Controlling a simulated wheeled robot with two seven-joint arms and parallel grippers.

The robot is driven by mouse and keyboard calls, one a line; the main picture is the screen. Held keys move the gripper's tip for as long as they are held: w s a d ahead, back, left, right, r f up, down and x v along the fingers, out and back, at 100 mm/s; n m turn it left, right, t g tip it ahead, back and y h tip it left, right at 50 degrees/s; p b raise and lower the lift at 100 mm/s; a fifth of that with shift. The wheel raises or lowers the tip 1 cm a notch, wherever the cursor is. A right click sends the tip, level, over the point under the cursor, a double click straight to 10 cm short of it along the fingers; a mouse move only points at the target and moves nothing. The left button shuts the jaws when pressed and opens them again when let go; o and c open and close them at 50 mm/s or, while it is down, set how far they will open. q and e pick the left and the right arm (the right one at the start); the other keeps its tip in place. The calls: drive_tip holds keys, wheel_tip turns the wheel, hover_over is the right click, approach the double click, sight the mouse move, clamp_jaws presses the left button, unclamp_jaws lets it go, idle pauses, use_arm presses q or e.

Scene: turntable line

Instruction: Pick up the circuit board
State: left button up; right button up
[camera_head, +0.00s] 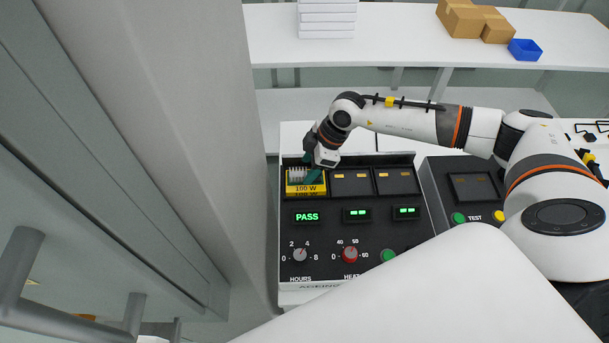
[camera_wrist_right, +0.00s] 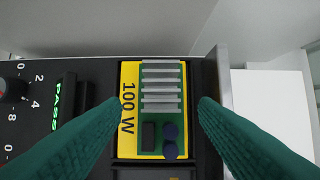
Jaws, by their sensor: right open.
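The circuit board (camera_wrist_right: 163,130) is green with a grey finned heat sink and dark round parts. It lies on a yellow block marked 100 W (camera_wrist_right: 128,80), in the left bay of the black ageing panel. In the head view the yellow block (camera_head: 304,188) shows with the heat sink (camera_head: 297,174) above it. My right gripper (camera_wrist_right: 160,112) is open, its green fingers on either side of the board and apart from it. In the head view the right gripper (camera_head: 310,167) reaches into the left bay and partly covers the board. My left gripper is not in view.
The panel (camera_head: 330,237) has a lit PASS display (camera_head: 307,217), knobs and two more bays to the right. A test unit (camera_head: 470,187) with buttons stands beside it. Cardboard boxes (camera_head: 466,20) and a blue bin (camera_head: 524,49) sit on the back shelf.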

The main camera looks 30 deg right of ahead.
drive_tip(key=shift+x, duration=1)
drive_tip(key=shift+c, duration=0.2)
clamp_jaws()
drive_tip(key=shift+w+r, duration=0.1)
drive_tip(key=shift+r, duration=0.1)
